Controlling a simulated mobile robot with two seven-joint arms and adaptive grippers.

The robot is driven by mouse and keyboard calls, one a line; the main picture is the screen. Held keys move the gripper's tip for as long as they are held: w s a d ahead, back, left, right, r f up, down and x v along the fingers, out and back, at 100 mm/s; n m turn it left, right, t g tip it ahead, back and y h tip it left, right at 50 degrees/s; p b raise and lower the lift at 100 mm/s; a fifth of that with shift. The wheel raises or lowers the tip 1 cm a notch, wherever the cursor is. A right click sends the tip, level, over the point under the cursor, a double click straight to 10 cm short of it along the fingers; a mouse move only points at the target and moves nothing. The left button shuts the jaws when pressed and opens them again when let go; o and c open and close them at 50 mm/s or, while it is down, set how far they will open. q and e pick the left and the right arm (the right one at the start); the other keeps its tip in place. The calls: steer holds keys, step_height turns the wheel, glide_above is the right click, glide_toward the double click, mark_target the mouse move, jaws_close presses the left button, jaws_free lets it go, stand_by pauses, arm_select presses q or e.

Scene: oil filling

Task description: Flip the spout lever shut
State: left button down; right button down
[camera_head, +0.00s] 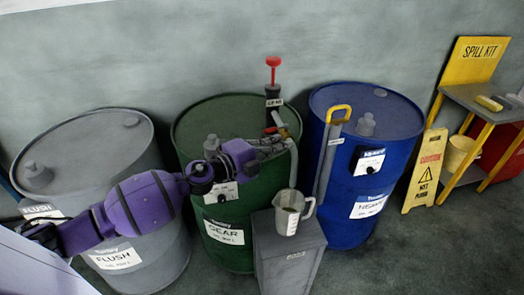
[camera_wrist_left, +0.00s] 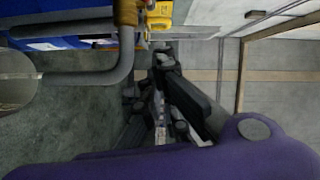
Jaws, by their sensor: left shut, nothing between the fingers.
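The green drum (camera_head: 200,125) labelled GEAR carries a pump with a red handle (camera_head: 273,61). A brass valve (camera_head: 283,132) with a small red lever (camera_head: 270,131) sits below the pump head; its brass part also shows at the top of the left wrist view (camera_wrist_left: 127,12). The grey spout pipe (camera_head: 294,165) bends down from it towards a measuring jug (camera_head: 291,214). My left gripper (camera_head: 284,147) is shut and empty, just below the valve, beside the pipe; contact with the lever cannot be told. In the left wrist view its fingers (camera_wrist_left: 160,58) point up towards the brass part.
The jug stands on a grey box (camera_head: 282,255). A yellow caution sign (camera_head: 425,172) stands farther right. Floor in front right is clear.

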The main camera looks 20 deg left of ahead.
mark_target(275, 129)
arm_select(q)
steer(key=w+a, duration=0.1)
steer(key=w+a+f, duration=0.1)
steer(key=a, duration=0.1)
steer(key=shift+w+b, duration=0.25)
steer(key=shift+b, duration=0.15)
arm_select(e)
steer(key=shift+s+f, duration=0.1)
steer(key=shift+f, duration=0.4)
arm_select(q)
steer(key=shift+d, duration=0.1)
arm_select(e)
steer(key=shift+d, duration=0.1)
